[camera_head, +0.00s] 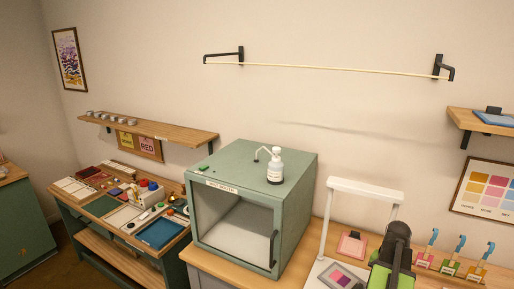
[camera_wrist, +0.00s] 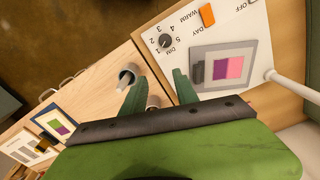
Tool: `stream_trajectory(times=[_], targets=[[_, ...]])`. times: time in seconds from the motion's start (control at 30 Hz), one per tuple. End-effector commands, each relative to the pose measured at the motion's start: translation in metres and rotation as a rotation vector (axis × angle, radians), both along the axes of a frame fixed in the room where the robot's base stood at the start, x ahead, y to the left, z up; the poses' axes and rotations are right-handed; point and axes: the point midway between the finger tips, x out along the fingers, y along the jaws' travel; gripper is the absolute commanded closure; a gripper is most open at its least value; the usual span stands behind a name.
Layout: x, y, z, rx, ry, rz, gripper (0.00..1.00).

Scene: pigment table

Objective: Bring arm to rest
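My gripper (camera_wrist: 157,82) shows in the wrist view as two green fingers spread apart, with nothing held between them. A small round pale piece (camera_wrist: 153,101) shows in the gap, beyond the fingers and not gripped. A grey round piece (camera_wrist: 128,76) is beside the left finger. In the head view my arm, black and green, rises at the bottom right in front of the wooden table (camera_head: 305,250); its fingers cannot be made out there.
A white lamp stand (camera_head: 365,190) is just left of my arm; its dial panel (camera_wrist: 172,22) is close by the right finger. A green booth (camera_head: 300,190) with a white pump bottle (camera_head: 275,168) is further left.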

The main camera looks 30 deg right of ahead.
Motion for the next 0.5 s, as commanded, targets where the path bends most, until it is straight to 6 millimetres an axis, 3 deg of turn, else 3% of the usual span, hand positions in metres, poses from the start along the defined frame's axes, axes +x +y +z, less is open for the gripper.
stream_trajectory(times=[0.27, 0.37, 0.47, 0.5], targets=[[0.075, 0.058, -0.017, 0.001, 0.000, 0.162, 0.64], [0.109, 0.093, -0.024, 0.002, 0.000, 0.246, 0.64], [0.147, 0.144, -0.034, 0.002, 0.000, 0.355, 0.64], [0.164, 0.171, -0.039, 0.002, 0.000, 0.412, 0.64]])
